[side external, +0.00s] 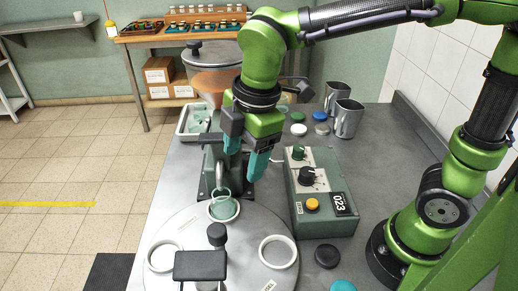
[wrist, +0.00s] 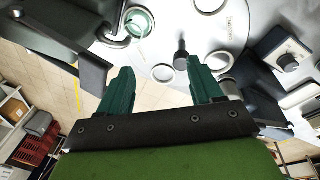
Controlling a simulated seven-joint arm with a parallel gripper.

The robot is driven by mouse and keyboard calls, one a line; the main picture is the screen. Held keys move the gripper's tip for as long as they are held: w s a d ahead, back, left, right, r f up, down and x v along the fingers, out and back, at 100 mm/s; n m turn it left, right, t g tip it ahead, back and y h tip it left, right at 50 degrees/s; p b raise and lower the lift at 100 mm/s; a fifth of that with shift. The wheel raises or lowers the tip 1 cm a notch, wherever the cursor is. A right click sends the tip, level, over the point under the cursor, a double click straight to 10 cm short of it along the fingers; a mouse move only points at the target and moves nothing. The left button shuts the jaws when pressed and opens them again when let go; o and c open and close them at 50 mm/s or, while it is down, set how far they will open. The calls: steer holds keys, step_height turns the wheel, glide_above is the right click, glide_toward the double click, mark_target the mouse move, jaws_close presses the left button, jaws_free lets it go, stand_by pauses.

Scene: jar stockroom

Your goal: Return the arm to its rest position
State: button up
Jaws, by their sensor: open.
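My green arm reaches in from the right in the side external view. My gripper (side external: 246,160) points down with its teal fingers above the metal table, between the grey clamp stand and the control box. It is a little behind the round turntable (side external: 215,281). In the wrist view, my gripper (wrist: 161,68) shows two teal fingers spread apart with nothing between them. A glass jar (side external: 223,208) with greenish contents sits at the turntable's back edge, within a metal ring. It also shows in the wrist view (wrist: 138,22), beyond the left finger, apart from it.
A control box (side external: 325,208) with knobs stands right of my gripper. Coloured lids (side external: 299,129) and metal cups (side external: 348,118) lie behind it. A large lidded pot (side external: 212,55) and a white tray (side external: 185,123) stand at the back left. A dark lid (side external: 327,255) lies near my base.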

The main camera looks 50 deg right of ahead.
steer(key=s+d+m+t, duration=0.2)
steer(key=s+d+m, duration=0.1)
steer(key=d+m, duration=0.5)
steer(key=s+d+r+m+t+y, duration=0.1)
steer(key=s+d+m+t, duration=0.2)
steer(key=d+m, duration=0.4)
steer(key=m, duration=0.4)
steer(key=shift+d+r+m, duration=0.25)
steer(key=shift+d+m, duration=0.1)
steer(key=shift+m, duration=0.05)
